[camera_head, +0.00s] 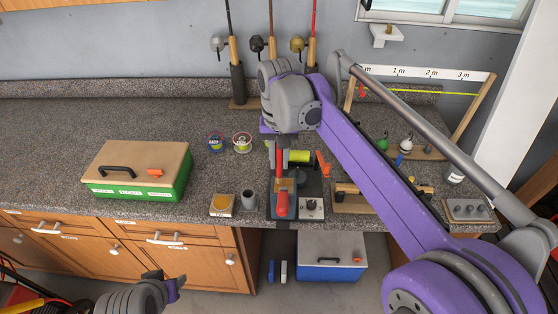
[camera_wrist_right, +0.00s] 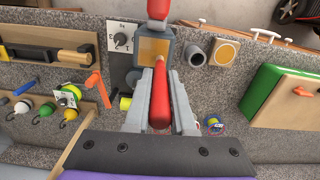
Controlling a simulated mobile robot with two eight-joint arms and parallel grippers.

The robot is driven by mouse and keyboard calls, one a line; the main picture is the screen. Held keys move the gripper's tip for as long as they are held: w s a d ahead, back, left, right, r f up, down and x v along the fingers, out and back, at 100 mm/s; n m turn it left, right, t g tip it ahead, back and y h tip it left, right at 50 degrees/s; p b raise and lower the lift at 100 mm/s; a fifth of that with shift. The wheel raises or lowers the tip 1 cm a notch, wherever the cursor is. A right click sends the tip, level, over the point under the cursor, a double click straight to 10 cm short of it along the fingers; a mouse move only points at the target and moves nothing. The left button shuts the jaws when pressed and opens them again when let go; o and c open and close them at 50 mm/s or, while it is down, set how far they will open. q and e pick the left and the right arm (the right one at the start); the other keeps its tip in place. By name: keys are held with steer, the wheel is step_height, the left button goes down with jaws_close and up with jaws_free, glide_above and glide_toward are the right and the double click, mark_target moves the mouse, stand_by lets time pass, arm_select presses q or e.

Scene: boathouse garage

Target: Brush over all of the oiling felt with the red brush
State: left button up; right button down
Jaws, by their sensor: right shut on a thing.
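My right gripper (camera_wrist_right: 160,105) points down over the worktop and is shut on the red brush (camera_wrist_right: 160,98), whose red handle shows between its fingers. The brush (camera_head: 279,158) also shows in the head view. Its tip is near the lower edge of a tan square patch (camera_wrist_right: 152,47) in a blue-grey holder, which looks like the oiling felt. I cannot tell whether they touch. A red rounded part (camera_head: 281,204) sits at the holder's front. My left gripper (camera_head: 168,284) hangs low before the cabinets, away from the worktop; its fingers are unclear.
Left of the holder stand a grey cup (camera_head: 249,201) and a wooden block with a round orange pad (camera_head: 222,203). A dial plate (camera_head: 311,208) is close on the right. A green box (camera_head: 140,170) stands farther left. A yellow-green spool (camera_head: 299,156) is behind.

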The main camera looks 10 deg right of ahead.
arm_select(q)
steer(key=shift+w+r, duration=0.2)
steer(key=shift+r, duration=0.05)
arm_select(e)
steer(key=shift+w+d, duration=0.15)
steer(key=shift+w, duration=0.55)
steer(key=shift+s+r, duration=0.1)
steer(key=shift+r, duration=0.05)
arm_select(q)
steer(key=shift+w+r+p, duration=0.3)
steer(key=shift+r+p, duration=0.1)
steer(key=shift+r, duration=0.1)
steer(key=shift+w+r+p, duration=0.3)
steer(key=shift+r+p, duration=0.1)
steer(key=shift+r, duration=0.1)
arm_select(e)
step_height(320, 180, up, 7)
steer(key=c, duration=1.3)
jaws_free()
jaws_close()
